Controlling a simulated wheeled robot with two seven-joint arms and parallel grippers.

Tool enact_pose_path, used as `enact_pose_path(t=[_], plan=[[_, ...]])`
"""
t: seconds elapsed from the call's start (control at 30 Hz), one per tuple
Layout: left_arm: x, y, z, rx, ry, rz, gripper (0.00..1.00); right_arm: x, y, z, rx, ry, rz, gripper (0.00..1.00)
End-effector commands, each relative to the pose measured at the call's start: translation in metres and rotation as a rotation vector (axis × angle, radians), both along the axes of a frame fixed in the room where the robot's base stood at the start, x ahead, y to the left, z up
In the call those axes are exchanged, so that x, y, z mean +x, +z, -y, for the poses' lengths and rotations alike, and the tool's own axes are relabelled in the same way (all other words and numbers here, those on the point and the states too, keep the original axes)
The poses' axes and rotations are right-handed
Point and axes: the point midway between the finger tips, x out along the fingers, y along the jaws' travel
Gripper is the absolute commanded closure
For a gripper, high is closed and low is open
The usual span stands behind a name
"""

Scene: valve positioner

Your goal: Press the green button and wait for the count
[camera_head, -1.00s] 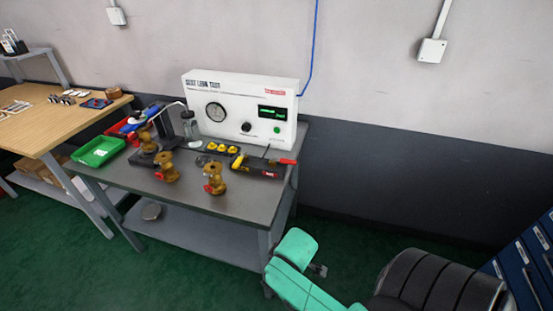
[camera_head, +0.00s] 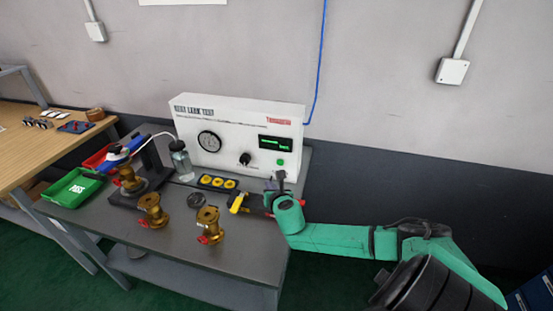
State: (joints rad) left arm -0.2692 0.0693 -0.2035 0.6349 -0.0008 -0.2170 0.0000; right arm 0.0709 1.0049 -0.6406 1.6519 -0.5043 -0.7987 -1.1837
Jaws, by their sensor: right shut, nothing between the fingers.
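The white seat leak test box (camera_head: 243,168) stands at the back of the grey bench. On its front are a round gauge (camera_head: 209,141), a black knob (camera_head: 245,159), a dark display with green readout (camera_head: 275,143) and the green button (camera_head: 280,162) below the display. My right gripper (camera_head: 280,177) is shut and empty, with its tip just below the green button, close to the panel front. I cannot tell whether it touches the panel. The readout is too small to read. My left gripper is out of view.
Brass valves (camera_head: 152,212) and (camera_head: 208,226) stand on the bench (camera_head: 180,245) front. A green PASS tray (camera_head: 77,187) and a red tray (camera_head: 99,156) lie left. A clear bottle (camera_head: 181,162) and a yellow-parts holder (camera_head: 217,182) sit before the box.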

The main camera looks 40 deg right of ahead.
Motion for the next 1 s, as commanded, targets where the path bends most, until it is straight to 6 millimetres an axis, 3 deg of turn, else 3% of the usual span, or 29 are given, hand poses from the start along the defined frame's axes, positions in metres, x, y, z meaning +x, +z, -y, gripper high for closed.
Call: enact_pose_path(t=[0.1, 0.23, 0.33, 0.57, 0.8, 1.0], plan=[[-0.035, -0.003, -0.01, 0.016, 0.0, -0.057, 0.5, 0.0, 0.0, 0.0, 0.002, -0.001, 0.0, 1.0], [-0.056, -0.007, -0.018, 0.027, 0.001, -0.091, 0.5, 0.002, -0.002, 0.004, 0.003, -0.003, 0.001, 1.0], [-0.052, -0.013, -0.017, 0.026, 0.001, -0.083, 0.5, 0.008, -0.003, 0.011, 0.001, -0.003, 0.001, 1.0], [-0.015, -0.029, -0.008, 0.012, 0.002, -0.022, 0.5, 0.027, -0.004, 0.039, 0.003, -0.005, 0.002, 1.0], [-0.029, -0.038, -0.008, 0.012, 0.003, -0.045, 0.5, 0.045, -0.002, 0.065, 0.004, -0.004, 0.001, 1.0], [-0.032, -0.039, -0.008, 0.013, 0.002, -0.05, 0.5, 0.05, -0.001, 0.072, 0.006, -0.003, 0.0, 1.0]])
